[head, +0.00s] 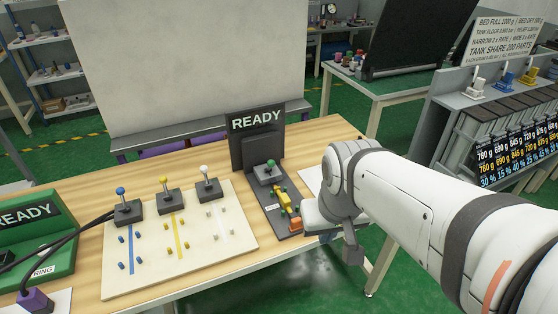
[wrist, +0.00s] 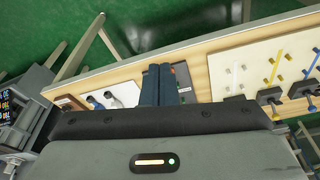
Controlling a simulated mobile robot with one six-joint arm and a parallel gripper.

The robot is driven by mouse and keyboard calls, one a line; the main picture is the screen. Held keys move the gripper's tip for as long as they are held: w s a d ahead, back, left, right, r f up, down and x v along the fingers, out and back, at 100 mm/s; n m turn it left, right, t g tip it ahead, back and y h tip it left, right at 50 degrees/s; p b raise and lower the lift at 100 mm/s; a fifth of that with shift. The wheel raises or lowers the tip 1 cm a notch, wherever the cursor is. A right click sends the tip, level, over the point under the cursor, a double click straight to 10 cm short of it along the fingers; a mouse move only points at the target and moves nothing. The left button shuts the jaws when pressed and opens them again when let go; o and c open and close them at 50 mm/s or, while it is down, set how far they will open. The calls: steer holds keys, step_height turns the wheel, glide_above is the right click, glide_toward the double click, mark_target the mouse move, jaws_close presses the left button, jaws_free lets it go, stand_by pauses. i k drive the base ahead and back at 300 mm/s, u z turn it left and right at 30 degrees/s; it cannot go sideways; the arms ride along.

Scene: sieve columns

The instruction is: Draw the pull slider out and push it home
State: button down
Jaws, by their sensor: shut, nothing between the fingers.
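The slider unit is a dark grey plate (head: 270,198) on the wooden table, with a black READY sign (head: 257,130) standing at its back. On it are a grey block with a green knob (head: 269,170), yellow pieces (head: 285,202) along the middle and an orange piece (head: 296,225) at the front end. I cannot tell which part is the pull slider. In the wrist view my gripper (wrist: 162,70) is shut and empty, its dark fingers together in front of a grey unit with a small red-orange part (wrist: 180,70). In the head view my wrist is beside the plate's front right; the fingertips are hidden.
A pale board (head: 180,240) with blue, yellow and white knobbed levers lies left of the unit. A green READY box (head: 35,230) with black cables stands at far left. A white sheet (head: 312,176) lies right of the unit. Small white and blue items (wrist: 105,99) show in the wrist view.

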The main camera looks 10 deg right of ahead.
mark_target(295, 222)
steer(key=u, duration=1.4)
steer(key=k, duration=1)
steer(key=z, duration=0.85)
steer(key=i, duration=1.05)
steer(key=z, duration=0.05)
